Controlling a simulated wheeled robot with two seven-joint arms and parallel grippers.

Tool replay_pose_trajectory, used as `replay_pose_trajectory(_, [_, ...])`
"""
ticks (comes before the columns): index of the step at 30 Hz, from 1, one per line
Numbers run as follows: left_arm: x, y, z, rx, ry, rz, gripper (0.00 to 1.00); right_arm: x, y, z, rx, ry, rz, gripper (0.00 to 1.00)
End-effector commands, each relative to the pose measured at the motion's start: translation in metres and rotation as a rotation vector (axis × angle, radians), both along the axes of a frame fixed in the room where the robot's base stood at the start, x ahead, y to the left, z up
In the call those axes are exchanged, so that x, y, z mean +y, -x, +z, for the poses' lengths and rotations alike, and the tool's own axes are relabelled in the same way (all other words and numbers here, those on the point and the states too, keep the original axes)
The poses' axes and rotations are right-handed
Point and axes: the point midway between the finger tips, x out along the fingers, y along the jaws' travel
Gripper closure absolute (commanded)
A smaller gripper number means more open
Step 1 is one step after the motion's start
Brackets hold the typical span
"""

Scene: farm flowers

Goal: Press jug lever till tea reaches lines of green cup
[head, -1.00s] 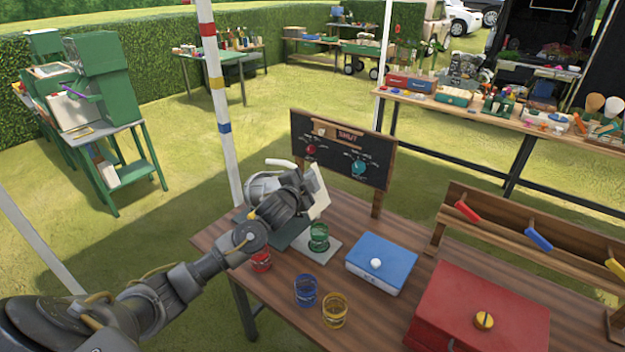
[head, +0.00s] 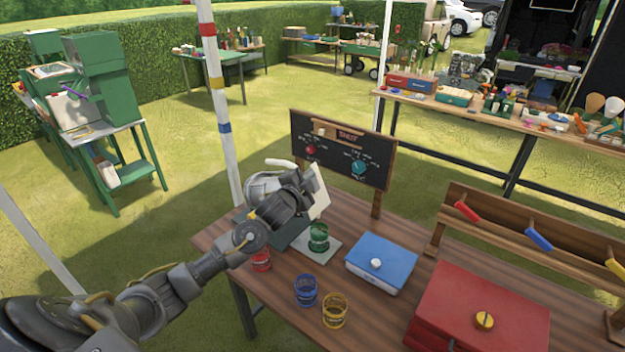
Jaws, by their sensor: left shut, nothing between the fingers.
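The green cup (head: 318,238) stands upright on a pale pad at the left part of the wooden table. The pale metallic jug (head: 262,186) stands behind my left arm, which hides much of it. The lever cannot be made out clearly. My left gripper (head: 306,190) is shut and empty, above and just behind the green cup, against the jug's front area. Its fingertips are hard to see, and contact with the lever cannot be told. The cup looks dark inside, but the tea level against its lines is too small to read. My right gripper is out of view.
A red cup (head: 261,260), a blue cup (head: 305,291) and a yellow cup (head: 334,310) stand nearby. A blue box (head: 381,264) and a red box (head: 478,312) are to the right. A chalkboard (head: 343,150) stands behind. A rack (head: 520,225) with coloured handles is at right.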

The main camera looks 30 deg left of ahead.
Motion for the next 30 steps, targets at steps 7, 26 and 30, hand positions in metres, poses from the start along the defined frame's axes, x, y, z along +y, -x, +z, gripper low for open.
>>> replay_pose_trajectory(7, [0.0,0.0,0.0,0.001,0.0,0.002,1.0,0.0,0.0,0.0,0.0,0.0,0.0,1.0])
replay_pose_trajectory(26, [-0.016,0.001,0.013,-0.001,0.003,0.0,1.0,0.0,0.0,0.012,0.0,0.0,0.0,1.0])
replay_pose_trajectory(30, [-0.037,0.009,0.021,-0.001,0.003,0.0,1.0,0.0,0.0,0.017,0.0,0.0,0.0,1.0])
